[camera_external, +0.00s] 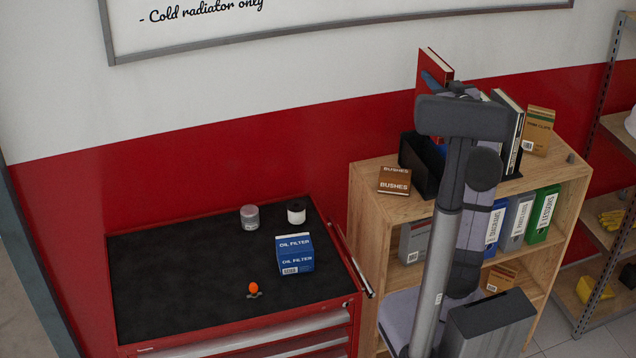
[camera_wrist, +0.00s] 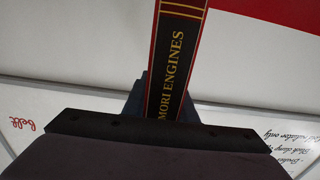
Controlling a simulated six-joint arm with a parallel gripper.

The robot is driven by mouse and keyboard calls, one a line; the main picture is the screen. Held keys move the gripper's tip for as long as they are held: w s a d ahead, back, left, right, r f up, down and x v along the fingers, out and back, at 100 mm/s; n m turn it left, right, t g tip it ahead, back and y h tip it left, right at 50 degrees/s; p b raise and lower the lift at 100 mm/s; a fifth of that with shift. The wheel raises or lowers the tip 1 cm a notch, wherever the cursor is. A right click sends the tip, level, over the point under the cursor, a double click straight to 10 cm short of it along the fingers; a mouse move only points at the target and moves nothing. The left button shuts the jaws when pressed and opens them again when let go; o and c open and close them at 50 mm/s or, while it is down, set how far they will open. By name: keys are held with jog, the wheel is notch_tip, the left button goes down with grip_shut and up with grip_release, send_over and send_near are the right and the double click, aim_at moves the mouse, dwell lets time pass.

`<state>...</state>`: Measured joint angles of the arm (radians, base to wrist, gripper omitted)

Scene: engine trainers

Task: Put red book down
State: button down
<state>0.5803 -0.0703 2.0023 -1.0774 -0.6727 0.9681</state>
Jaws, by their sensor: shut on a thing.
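The red book (camera_external: 434,66) is upright above the wooden shelf's top in the external view, close to the red and white wall. In the wrist view the red book's dark spine (camera_wrist: 177,60) with gold "MORI ENGINES" lettering runs up from the gripper. My gripper (camera_external: 437,84) is shut on the book; it also shows in the wrist view (camera_wrist: 150,100). My arm hides part of the gripper and the book's lower part. A black holder (camera_external: 420,167) stands on the shelf top below the book. Other upright books (camera_external: 508,118) stand to its right.
The wooden shelf (camera_external: 375,212) carries a brown BUSHES box (camera_external: 394,181) at its left front and a tan box (camera_external: 537,130) at its right. Binders (camera_external: 542,214) fill the lower level. A red tool cabinet (camera_external: 218,276) with small items stands left.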

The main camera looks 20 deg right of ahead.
jog(key=shift+r, duration=0.5)
jog(key=shift+a, duration=0.1)
